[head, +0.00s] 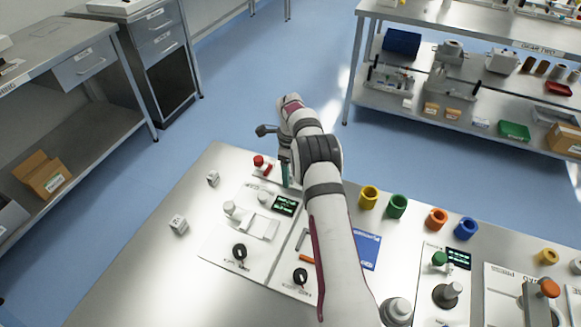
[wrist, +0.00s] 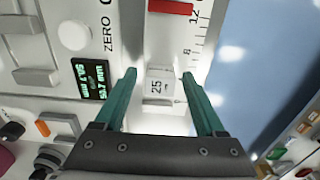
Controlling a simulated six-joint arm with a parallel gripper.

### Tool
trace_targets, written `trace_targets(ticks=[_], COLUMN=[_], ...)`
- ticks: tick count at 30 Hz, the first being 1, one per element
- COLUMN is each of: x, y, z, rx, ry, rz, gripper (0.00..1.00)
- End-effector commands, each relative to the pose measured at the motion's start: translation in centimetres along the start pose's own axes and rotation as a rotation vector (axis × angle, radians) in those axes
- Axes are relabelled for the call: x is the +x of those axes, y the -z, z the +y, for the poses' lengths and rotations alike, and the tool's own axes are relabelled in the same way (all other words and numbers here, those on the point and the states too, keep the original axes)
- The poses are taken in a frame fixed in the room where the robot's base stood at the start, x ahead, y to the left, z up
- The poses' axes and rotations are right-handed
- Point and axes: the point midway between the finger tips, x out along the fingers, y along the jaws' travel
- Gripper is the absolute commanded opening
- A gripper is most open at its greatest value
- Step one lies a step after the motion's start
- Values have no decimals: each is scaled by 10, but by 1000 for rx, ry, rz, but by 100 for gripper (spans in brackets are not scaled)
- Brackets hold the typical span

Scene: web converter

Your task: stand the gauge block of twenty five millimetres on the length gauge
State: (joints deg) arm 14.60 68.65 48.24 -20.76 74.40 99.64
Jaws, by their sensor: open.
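The gauge block marked 25 (wrist: 158,84) is a small white block in the wrist view, its label turned sideways. It lies between the teal fingertips of my open gripper (wrist: 159,75), with a gap at the sides. It appears to be on the length gauge, beside a printed scale (wrist: 197,40) and below a red piece (wrist: 171,7); whether it rests fully on a surface I cannot tell. The gauge's lit display (wrist: 91,78) is to the left. In the head view my gripper (head: 286,176) is at the panel's far end, right of the red part (head: 262,164); the block is hidden there.
Two other small white blocks stand on the bare table to the left, one farther (head: 213,178) and one nearer (head: 178,224). A knob (head: 240,251) is on the panel. Coloured rings, including a yellow one (head: 369,196), stand right of my arm. The table's left part is mostly clear.

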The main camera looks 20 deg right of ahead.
Motion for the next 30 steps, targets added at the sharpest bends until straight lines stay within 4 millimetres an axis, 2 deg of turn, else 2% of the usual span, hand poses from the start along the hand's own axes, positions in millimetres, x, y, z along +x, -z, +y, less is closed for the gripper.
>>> trace_targets(ticks=[2,9,12,15,20,22,23,26,27,29,30], x=[-14,-82,-103,-115,-121,-131,-140,-186,-207,-232,-244], y=[0,-1,0,0,0,-1,-2,0,5,18,31], z=[-1,-1,-1,-1,0,7,13,60,89,138,174], rx=[0,0,0,-1,-2,-45,-87,-341,-478,-697,-847], ry=[5,5,4,2,1,0,0,-10,-14,-19,-21], rz=[-2,-2,-1,0,0,-4,-7,-27,-38,-57,-70], gripper=[72,72,72,72,72,72,72,72,72,72,72])
